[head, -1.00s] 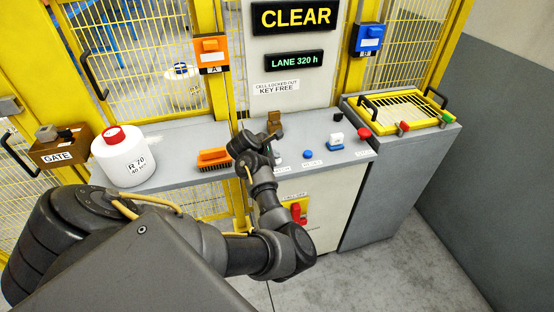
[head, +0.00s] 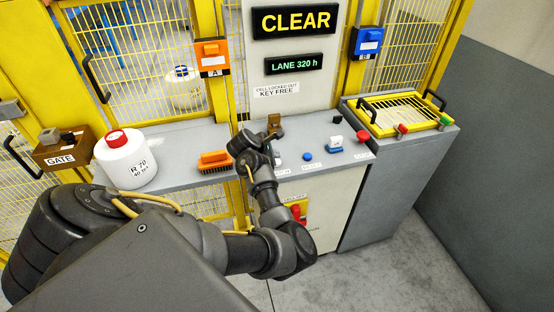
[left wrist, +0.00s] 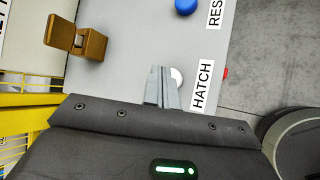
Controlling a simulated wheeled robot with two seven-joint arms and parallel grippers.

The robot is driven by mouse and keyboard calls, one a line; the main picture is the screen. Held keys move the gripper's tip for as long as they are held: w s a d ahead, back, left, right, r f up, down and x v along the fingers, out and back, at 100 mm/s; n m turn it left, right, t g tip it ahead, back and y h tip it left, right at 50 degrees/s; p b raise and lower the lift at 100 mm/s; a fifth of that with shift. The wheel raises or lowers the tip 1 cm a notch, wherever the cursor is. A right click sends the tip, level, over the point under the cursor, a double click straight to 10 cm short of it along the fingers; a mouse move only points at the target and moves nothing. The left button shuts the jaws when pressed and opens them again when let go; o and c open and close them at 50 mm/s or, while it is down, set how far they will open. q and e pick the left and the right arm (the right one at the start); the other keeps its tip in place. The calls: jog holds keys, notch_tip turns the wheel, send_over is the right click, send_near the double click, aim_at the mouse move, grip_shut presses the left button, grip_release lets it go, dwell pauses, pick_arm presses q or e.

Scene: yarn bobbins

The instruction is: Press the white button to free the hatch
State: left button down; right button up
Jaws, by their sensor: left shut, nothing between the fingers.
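The white button shows in the left wrist view (left wrist: 178,77) as a round white cap beside the label HATCH (left wrist: 202,87). The closed fingers of my left gripper (left wrist: 165,80) cover part of it. The fingertips are right at the button in that picture; I cannot tell whether they touch it. In the head view my left gripper (head: 268,155) is over the grey counter (head: 322,135), and the button is largely hidden by it. A yellow-framed grate (head: 400,112) with black handles lies shut on the right cabinet. My right gripper is not in view.
A blue button (head: 307,157) and a red button (head: 362,136) are farther right. A brown key block (head: 274,122) stands behind the gripper. An orange brush (head: 214,160) and a white jar (head: 126,160) are to the left. The sign (head: 294,19) reads CLEAR.

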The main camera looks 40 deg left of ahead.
pick_arm(q)
notch_tip(320, 180, up, 5)
jog(key=p, duration=0.5)
dwell(0.6)
dwell(0.4)
